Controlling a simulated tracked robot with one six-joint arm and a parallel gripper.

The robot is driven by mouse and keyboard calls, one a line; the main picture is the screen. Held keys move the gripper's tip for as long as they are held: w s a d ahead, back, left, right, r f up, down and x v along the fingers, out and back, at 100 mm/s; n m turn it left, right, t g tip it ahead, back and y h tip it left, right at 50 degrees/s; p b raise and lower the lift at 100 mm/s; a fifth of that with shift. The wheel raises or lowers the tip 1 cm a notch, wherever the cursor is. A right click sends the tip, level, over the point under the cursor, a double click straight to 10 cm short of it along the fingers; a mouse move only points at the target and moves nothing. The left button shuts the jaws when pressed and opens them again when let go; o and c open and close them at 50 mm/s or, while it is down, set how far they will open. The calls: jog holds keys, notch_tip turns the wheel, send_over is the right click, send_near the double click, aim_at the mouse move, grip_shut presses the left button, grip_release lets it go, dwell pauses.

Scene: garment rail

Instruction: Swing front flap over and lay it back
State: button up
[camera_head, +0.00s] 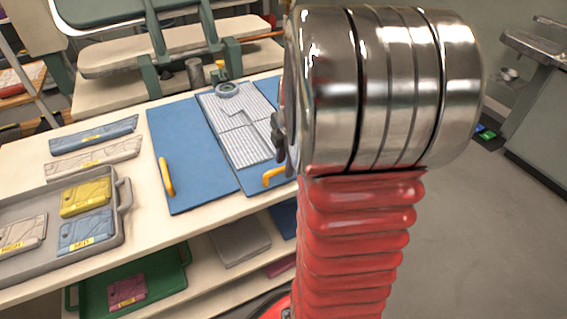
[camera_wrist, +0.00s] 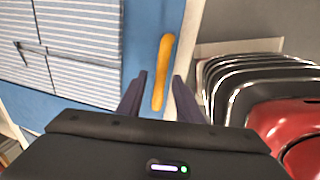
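A blue folding board (camera_head: 185,165) lies on the cream table, with a yellow handle (camera_head: 167,176) on its left panel. A second yellow handle (camera_head: 273,177) sits at the board's near edge further right. A white, grey-striped garment (camera_head: 237,125) lies flat on the board; it fills the upper left of the wrist view (camera_wrist: 75,35). My gripper (camera_wrist: 161,77) is open, its two dark fingers on either side of a yellow handle (camera_wrist: 165,60). Contact with the handle cannot be told. In the head view my arm hides the board's right part and most of the gripper.
A grey tray (camera_head: 122,215) with labelled folded packets stands at the table's left. Two folded pieces (camera_head: 93,135) lie behind it. A lower shelf holds a green tray (camera_head: 187,255). A pressing machine (camera_head: 150,45) stands behind the table. Open floor (camera_head: 470,230) lies to the right.

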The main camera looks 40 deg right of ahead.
jog(key=shift+f, duration=0.15)
grip_shut()
dwell(0.4)
